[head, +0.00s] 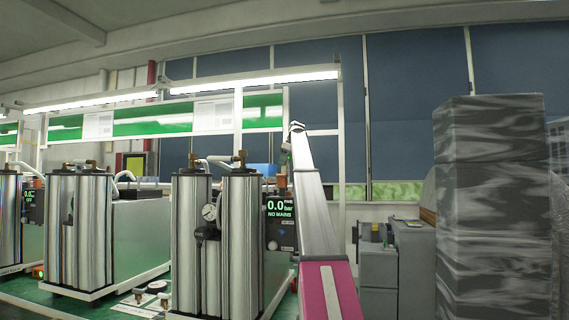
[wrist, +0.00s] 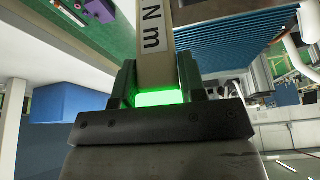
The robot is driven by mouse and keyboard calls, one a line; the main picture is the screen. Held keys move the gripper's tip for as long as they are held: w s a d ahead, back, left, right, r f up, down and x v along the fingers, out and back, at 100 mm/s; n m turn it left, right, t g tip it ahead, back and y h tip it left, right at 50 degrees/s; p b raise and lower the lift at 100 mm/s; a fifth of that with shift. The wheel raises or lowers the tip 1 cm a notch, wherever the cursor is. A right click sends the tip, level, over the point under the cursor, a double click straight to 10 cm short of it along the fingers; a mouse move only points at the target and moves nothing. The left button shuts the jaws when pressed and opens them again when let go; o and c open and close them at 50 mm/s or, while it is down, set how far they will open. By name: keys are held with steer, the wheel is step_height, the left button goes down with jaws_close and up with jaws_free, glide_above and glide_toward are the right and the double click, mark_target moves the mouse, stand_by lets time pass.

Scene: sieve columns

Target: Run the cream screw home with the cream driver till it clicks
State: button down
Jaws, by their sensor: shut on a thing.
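In the wrist view my gripper (wrist: 156,80) is shut on the cream driver (wrist: 153,55). The driver's cream body stands between the two dark fingers and runs out of the top of the picture. It carries a dark "N m" marking. A bright green glow shows low between the fingers. The driver's tip is out of view, and I cannot make out the cream screw in either view.
Paired shiny columns (head: 240,240) stand left of my arm, with a pressure gauge (head: 209,212) and a display (head: 281,208) reading "0.0 bar, NO MAINS". A grey wrapped stack (head: 490,200) stands right. A blue box (wrist: 65,103) shows left in the wrist view.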

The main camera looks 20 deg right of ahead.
steer(key=shift+f, duration=1.35)
stand_by(1.9)
steer(key=shift+r, duration=0.1)
steer(key=shift+r, duration=2.45)
